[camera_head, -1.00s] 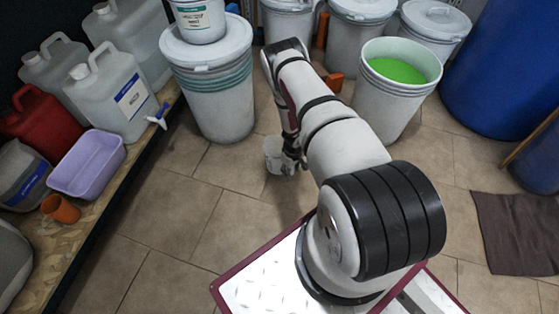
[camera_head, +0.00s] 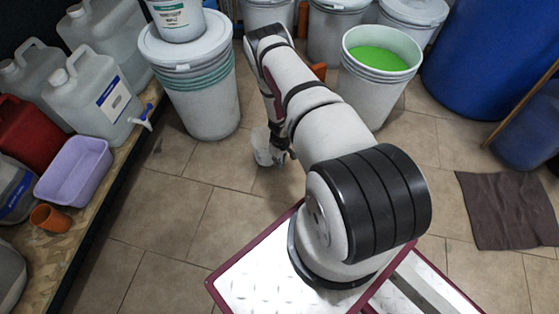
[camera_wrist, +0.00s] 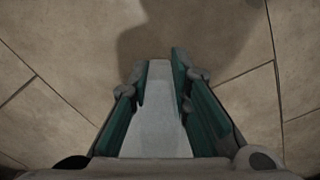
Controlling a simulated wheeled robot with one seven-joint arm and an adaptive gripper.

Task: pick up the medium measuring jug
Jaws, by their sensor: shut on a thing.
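A small whitish measuring jug (camera_head: 261,147) is at the end of my arm, over the tiled floor in the middle of the head view. My gripper (camera_head: 276,156) is at its right side, partly hidden by my arm. In the wrist view, my gripper (camera_wrist: 161,80) has its green-lined fingers on both sides of a pale grey-white strip of the jug (camera_wrist: 158,115), closed on it. The rest of the jug is hidden there. I cannot tell from the views whether its base is clear of the floor.
A lidded white drum (camera_head: 198,92) stands behind and left of the jug. An open drum of green liquid (camera_head: 375,92) is behind right. A wooden shelf (camera_head: 95,190) with canisters, a lilac tub (camera_head: 75,172) and an orange cup (camera_head: 50,218) runs along the left. Floor between is clear.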

